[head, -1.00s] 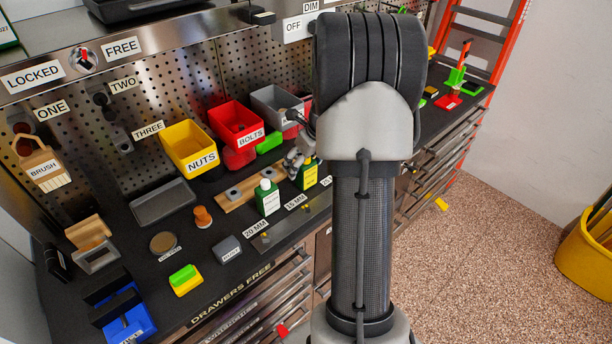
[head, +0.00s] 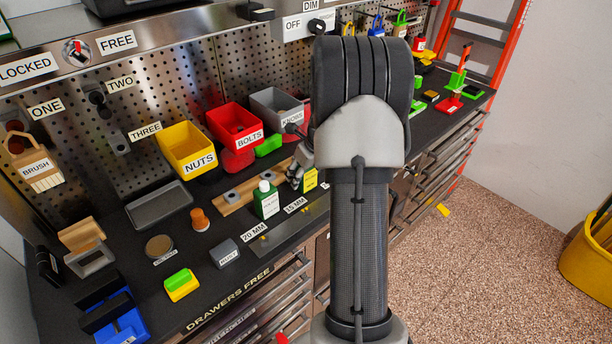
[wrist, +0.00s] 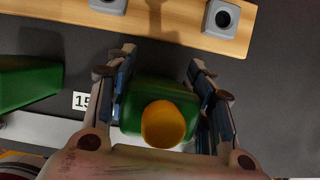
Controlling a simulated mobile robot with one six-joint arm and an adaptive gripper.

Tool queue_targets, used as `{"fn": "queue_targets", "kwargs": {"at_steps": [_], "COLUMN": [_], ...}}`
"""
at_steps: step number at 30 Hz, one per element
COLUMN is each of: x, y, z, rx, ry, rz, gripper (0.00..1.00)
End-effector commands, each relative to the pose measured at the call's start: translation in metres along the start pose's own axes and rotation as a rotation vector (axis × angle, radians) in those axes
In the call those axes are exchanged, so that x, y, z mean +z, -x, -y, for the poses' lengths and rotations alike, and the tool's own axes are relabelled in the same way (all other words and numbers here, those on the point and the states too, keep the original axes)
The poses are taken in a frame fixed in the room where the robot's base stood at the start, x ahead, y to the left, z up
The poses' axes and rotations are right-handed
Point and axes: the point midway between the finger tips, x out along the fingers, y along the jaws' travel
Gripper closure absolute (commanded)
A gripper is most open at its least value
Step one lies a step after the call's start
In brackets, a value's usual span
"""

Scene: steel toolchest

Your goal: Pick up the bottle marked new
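A green bottle with a white cap (head: 266,199) stands upright at the bench's front edge, by the 20 MM tag. The writing on both labels is too small to read. My gripper (head: 300,168) is low at this second bottle, mostly hidden behind my arm. In the wrist view, my gripper's fingers (wrist: 162,82) straddle a green bottle with an orange-yellow cap (wrist: 163,124). They look open, close along both sides; contact is not clear.
A wooden strip with grey sockets (wrist: 172,19) lies just beyond the fingers. Nuts (head: 187,150), bolts (head: 235,128) and knobs (head: 275,106) bins stand behind. A grey magnet block (head: 224,254) and an orange-brown knob (head: 199,219) lie left.

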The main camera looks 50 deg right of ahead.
Motion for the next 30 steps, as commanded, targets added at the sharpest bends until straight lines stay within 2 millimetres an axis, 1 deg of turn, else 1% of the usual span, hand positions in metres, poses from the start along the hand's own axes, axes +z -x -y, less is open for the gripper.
{"fn": "queue_targets", "kwargs": {"at_steps": [2, 13, 20, 23, 26, 30], "x": [0.0, 0.0, 0.001, 0.005, 0.012, 0.024], "y": [0.0, 0.0, 0.001, 0.01, 0.027, 0.055], "z": [0.0, 0.0, 0.0, 0.0, 0.001, 0.001], "rx": [0.0, 0.0, -0.001, -0.001, -0.003, -0.003], "ry": [0.0, 0.0, 0.0, 0.001, 0.001, 0.001], "rz": [0.0, 0.0, 0.001, 0.002, 0.004, 0.004], "gripper": [0.6, 0.85, 0.85, 0.85, 0.85, 0.85]}}
